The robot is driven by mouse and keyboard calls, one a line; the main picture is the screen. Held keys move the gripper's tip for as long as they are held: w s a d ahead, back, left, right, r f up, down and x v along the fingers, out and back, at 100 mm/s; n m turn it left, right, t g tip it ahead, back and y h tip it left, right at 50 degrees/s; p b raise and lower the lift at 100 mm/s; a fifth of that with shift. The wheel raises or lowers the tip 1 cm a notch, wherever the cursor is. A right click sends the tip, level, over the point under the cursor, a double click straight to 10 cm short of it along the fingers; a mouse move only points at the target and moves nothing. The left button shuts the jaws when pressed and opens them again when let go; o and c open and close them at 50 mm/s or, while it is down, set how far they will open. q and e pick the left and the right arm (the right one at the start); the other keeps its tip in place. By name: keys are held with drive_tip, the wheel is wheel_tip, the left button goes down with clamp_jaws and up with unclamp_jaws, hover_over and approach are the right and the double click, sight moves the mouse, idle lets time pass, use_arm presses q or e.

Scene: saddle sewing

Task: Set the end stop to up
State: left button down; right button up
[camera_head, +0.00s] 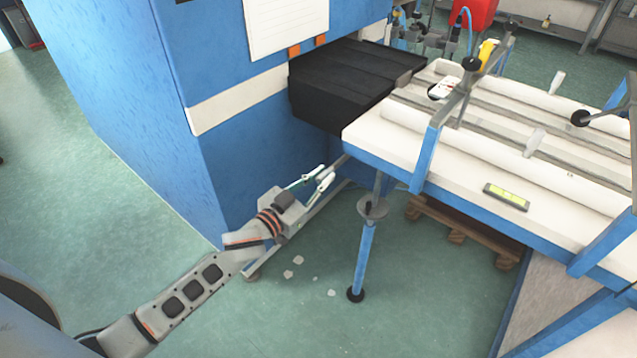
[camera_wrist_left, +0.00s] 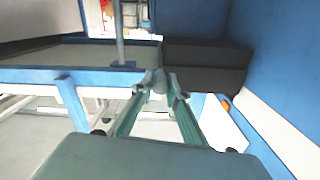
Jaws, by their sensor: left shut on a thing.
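My left gripper (camera_head: 326,174) is beside the near left corner of the white-topped table, low in front of the blue machine. In the left wrist view its two fingers (camera_wrist_left: 163,86) converge on a small grey piece (camera_wrist_left: 159,79) and are shut on it. This piece seems to be the end stop; it is mostly hidden between the fingers, and I cannot tell whether it is up or down. My right gripper is not in view.
The blue machine (camera_head: 185,110) stands behind my left arm, with a black cover (camera_head: 345,80) beside the table. The white-topped table (camera_head: 385,135) has a blue frame and a level (camera_head: 506,196) on it. A blue support leg (camera_head: 363,260) stands right of my gripper. The green floor in front is mostly free.

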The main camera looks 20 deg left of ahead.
use_arm(q)
drive_tip(key=shift+w+r, duration=0.1)
drive_tip(key=shift+r, duration=0.3)
drive_tip(key=c, duration=2.1)
unclamp_jaws()
drive_tip(key=shift+o, duration=0.7)
drive_tip(key=shift+f, duration=0.1)
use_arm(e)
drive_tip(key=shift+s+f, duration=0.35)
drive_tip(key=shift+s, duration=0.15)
use_arm(q)
drive_tip(key=v, duration=1.2)
